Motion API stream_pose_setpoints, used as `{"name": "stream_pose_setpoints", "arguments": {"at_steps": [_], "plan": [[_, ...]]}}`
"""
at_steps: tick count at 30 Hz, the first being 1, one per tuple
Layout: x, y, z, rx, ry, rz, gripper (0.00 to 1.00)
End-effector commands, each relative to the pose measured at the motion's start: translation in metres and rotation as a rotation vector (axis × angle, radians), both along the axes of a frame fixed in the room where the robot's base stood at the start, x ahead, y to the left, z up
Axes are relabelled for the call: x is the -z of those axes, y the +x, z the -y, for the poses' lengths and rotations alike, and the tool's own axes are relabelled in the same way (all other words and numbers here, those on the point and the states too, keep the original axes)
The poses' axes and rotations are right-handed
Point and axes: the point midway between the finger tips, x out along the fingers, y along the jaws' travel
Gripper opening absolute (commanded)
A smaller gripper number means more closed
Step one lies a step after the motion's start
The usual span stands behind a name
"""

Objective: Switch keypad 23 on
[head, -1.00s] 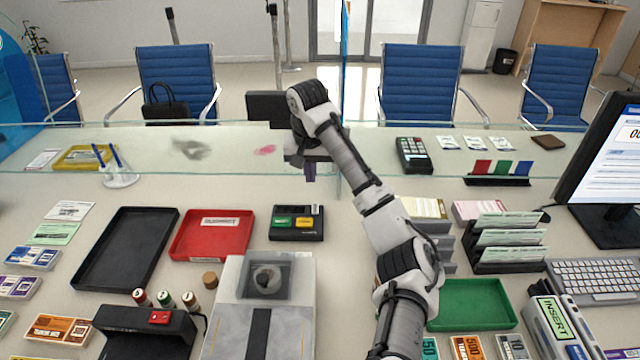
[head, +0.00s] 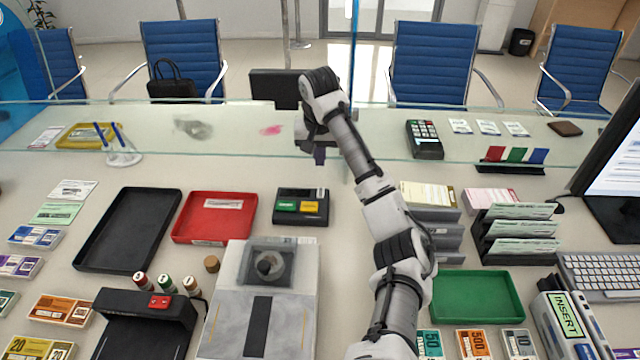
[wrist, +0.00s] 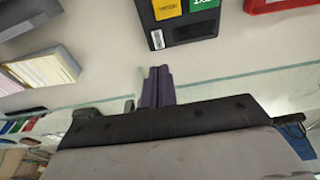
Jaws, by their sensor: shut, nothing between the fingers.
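A small black box (head: 300,206) with a green and a yellow button lies on the counter, right of the red tray. It also shows at the top of the wrist view (wrist: 187,33), cut off by the edge. A dark card terminal with number keys (head: 424,139) stands at the back, right of my arm. No number 23 is readable on either. My gripper (head: 319,155) is shut and empty, with its purple fingers pointing down near the glass edge, beyond the black box and apart from it. The shut fingers also show in the wrist view (wrist: 158,86).
A glass screen (head: 230,125) runs across behind the counter. A red tray (head: 214,239), a black tray (head: 90,262) and a grey machine (head: 225,330) lie left of my arm. A green tray (head: 478,318) and slip racks (head: 505,252) stand right of it.

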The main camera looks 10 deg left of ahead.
Motion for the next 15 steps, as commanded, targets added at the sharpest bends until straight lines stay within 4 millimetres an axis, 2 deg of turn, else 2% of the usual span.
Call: {"name": "stream_pose_setpoints", "arguments": {"at_steps": [1,6,12,15], "plan": [[0.017,0.0,-0.003,-0.003,0.003,-0.007,0.0],[0.056,0.006,-0.004,-0.002,0.003,-0.006,0.0],[0.088,0.012,-0.004,-0.001,0.002,-0.003,0.0],[0.093,0.014,-0.003,0.0,-0.002,-0.003,0.0]]}}
